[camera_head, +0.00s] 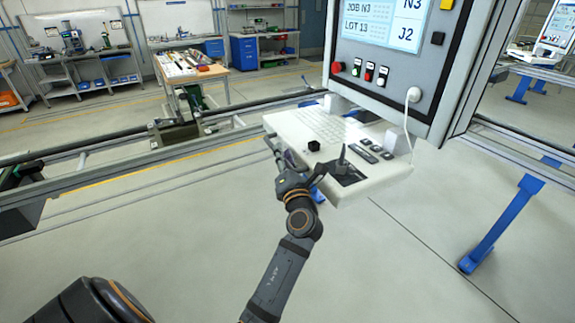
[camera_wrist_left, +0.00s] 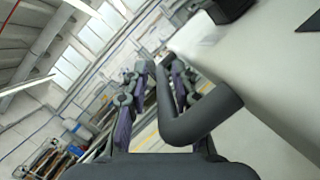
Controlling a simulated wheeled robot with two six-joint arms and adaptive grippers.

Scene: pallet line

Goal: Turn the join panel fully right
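The join panel (camera_head: 390,75) is a grey box with a lit screen and red, green and black controls, at the upper right of the head view. A white keyboard shelf (camera_head: 375,184) juts out below it. My left gripper (camera_head: 277,152) is at the shelf's left edge, beside a grey handle bar. In the left wrist view the bent bar (camera_wrist_left: 170,122) runs between the fingertips of my left gripper (camera_wrist_left: 162,68) and hides part of the right finger. The fingers stand apart, with a small gap left of the bar. My right gripper is out of view.
A dark knob (camera_head: 313,146) and a joystick stand on the shelf. A white cable hangs from the panel to the shelf. Conveyor rails (camera_head: 90,180) run behind, with a blue leg (camera_head: 503,225) at the right. A workbench (camera_head: 190,68) stands farther back. The floor in front is clear.

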